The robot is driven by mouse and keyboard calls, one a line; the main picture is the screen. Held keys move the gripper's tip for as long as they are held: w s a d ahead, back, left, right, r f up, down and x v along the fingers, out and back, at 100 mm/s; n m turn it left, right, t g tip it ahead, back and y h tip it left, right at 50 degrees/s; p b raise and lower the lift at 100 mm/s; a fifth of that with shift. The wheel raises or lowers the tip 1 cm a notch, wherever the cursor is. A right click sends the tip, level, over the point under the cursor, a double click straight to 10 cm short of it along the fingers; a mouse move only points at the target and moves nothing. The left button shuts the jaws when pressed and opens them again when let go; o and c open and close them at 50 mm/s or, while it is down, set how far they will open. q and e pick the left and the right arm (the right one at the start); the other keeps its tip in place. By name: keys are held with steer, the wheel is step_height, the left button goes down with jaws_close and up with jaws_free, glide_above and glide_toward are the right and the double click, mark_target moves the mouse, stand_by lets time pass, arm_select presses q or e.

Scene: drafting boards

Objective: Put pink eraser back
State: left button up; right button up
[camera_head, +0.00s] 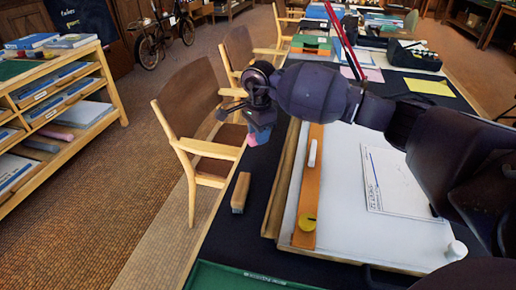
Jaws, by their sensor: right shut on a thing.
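The pink eraser (252,139) shows pink at its lower end with a blue part above it. My right gripper (256,124) is shut on it and holds it at the left edge of the dark table top, near a chair. The gripper's own body hides the eraser's upper part. A green tray (225,272) with a label on its rim lies at the bottom edge of the view, only partly in frame. My left gripper is not in view.
A wooden block (240,192) lies left of the white drafting board (340,220). A white bottle (456,250) stands lower right. Chairs (190,105) line the left side.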

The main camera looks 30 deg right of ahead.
mark_target(259, 156)
steer(key=shift+f+b, duration=0.5)
steer(key=shift+f, duration=2.3)
steer(key=o, duration=0.8)
steer(key=shift+o, duration=0.2)
steer(key=shift+r, duration=0.1)
step_height(259, 156, up, 12)
steer(key=shift+r+p, duration=0.1)
steer(key=shift+p, duration=1.1)
